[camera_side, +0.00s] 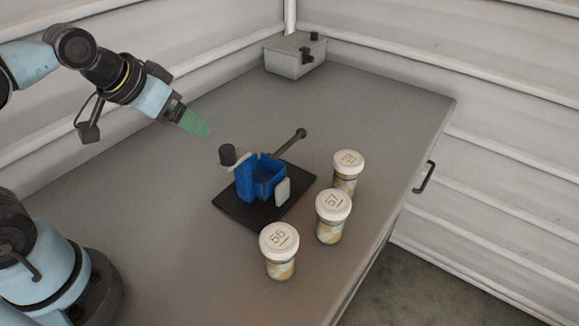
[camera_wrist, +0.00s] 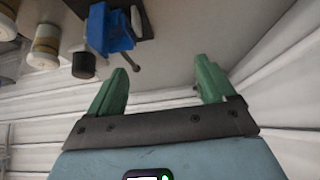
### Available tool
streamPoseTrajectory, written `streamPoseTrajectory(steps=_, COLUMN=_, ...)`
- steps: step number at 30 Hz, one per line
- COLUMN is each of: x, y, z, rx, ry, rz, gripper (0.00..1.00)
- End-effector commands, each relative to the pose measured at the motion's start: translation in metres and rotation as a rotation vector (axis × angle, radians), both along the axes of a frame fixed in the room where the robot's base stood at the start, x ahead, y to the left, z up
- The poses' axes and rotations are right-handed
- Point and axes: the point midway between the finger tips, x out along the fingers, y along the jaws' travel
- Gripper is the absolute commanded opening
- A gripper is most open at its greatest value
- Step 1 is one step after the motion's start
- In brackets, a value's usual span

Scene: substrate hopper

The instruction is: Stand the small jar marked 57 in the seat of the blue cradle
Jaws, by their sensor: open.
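The small jar marked 57 (camera_side: 332,216) has a white lid and stands upright on the bench, right of the cradle and between two similar jars. The blue cradle (camera_side: 247,180) sits on a black base plate (camera_side: 232,209), and its seat looks empty. The cradle also shows at the top of the wrist view (camera_wrist: 112,32). My gripper (camera_side: 203,131) is in the air, up and left of the cradle. In the wrist view its two green fingers (camera_wrist: 163,80) are apart with nothing between them.
The jar marked 56 (camera_side: 280,252) stands nearest the front; another jar (camera_side: 347,170) stands behind 57, its number hard to read. The cradle has a dark knob (camera_side: 228,154), a lever (camera_side: 291,141) and a pale pad (camera_side: 283,190). A grey box (camera_side: 295,56) stands at the back corner.

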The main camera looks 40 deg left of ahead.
Motion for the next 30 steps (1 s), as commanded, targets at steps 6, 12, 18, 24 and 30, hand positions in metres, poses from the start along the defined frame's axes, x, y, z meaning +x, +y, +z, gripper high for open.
streamPoseTrajectory(steps=6, x=0.005, y=-0.007, z=0.031, rx=0.017, ry=0.019, rz=-0.046, gripper=0.83)
streamPoseTrajectory(steps=12, x=0.019, y=-0.028, z=0.043, rx=0.078, ry=0.084, rz=-0.205, gripper=0.83)
streamPoseTrajectory(steps=18, x=0.038, y=-0.062, z=0.054, rx=0.158, ry=0.167, rz=-0.425, gripper=0.83)
streamPoseTrajectory(steps=24, x=0.062, y=-0.115, z=0.059, rx=0.264, ry=0.272, rz=-0.741, gripper=0.83)
streamPoseTrajectory(steps=30, x=0.078, y=-0.175, z=0.053, rx=0.366, ry=0.368, rz=-1.066, gripper=0.83)
